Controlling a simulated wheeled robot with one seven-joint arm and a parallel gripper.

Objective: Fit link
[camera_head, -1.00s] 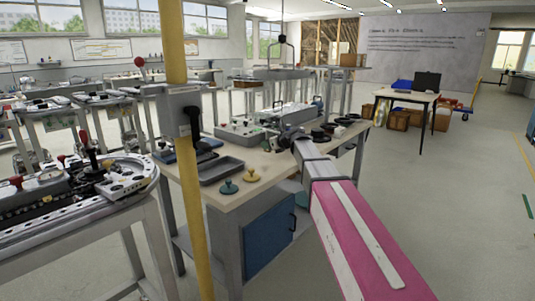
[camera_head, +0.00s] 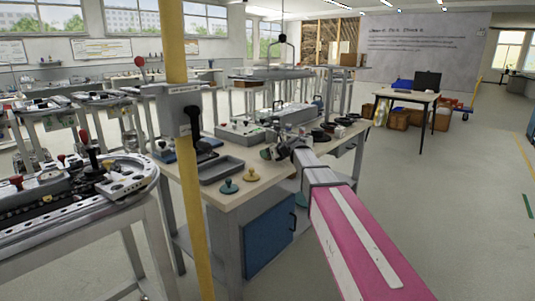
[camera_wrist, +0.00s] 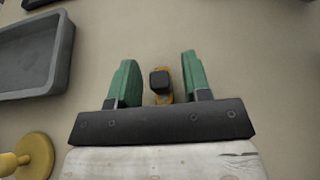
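In the wrist view, my gripper (camera_wrist: 160,80) has two green fingers spread apart over the bench top. A small part with a black square top and a yellow body (camera_wrist: 162,98) sits between them, with a gap on each side. It may be the link; I cannot tell for sure. In the head view, my gripper (camera_head: 274,152) is low over the workbench, right of the grey tray, and its fingers are too small to make out. The ring track (camera_head: 80,205) lies on the left bench, with a black lever and red knobs on it.
The grey tray (camera_head: 221,170) also shows in the wrist view (camera_wrist: 35,55). A yellow knobbed piece (camera_head: 251,175) and a green one (camera_head: 228,187) stand near the workbench's front edge. A yellow post (camera_head: 185,170) with a grey box rises between the benches.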

